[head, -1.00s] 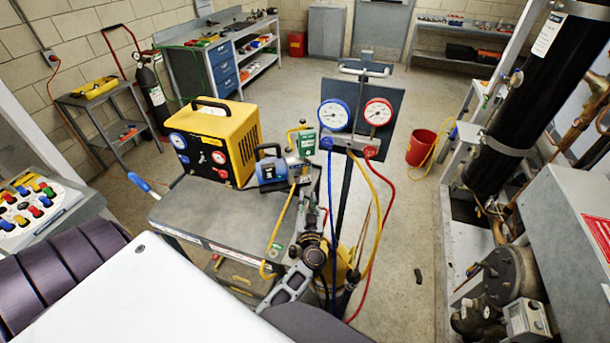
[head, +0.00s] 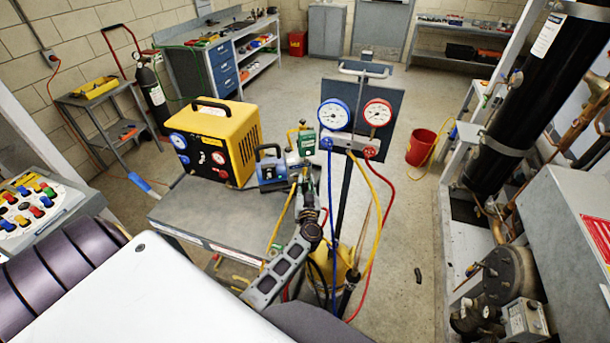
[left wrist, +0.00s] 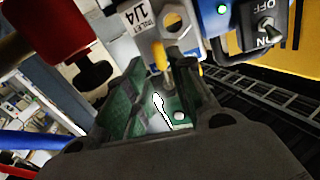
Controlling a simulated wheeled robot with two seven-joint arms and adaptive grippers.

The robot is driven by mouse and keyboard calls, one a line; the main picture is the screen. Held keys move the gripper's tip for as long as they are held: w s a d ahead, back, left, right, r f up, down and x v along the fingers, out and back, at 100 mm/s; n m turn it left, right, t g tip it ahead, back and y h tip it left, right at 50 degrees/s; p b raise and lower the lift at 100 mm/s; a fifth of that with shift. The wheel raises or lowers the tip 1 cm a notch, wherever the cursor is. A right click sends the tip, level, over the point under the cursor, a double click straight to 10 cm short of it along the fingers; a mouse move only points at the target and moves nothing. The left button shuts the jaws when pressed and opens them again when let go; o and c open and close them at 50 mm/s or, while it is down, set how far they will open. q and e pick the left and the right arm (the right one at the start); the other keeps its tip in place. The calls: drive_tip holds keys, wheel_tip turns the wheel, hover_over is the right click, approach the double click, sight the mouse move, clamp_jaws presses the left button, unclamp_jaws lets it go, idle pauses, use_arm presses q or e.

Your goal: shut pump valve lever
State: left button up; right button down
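The blue pump (head: 270,170) stands on the grey cart top, right of the yellow machine. In the left wrist view, its white block (left wrist: 140,18) bears an "INLET 1/4" label, with a metal fitting (left wrist: 165,55) below. A small yellow piece (left wrist: 190,73) shows beside the fitting; I cannot tell surely whether it is the valve lever. My left gripper (head: 307,188) is at the pump's right front. In the wrist view its green-padded fingers (left wrist: 168,100) are apart, just below the fitting, with nothing clearly held. Contact cannot be told. My right gripper is not in view.
The yellow machine (head: 215,143) stands left of the pump and a green container (head: 306,140) behind it. The gauge manifold (head: 352,140) with blue, yellow and red hoses is close to the right of my left arm. The front cart top (head: 205,208) is mostly clear.

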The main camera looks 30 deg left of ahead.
sight(305, 172)
use_arm(q)
drive_tip(key=shift+x, duration=2.75)
clamp_jaws()
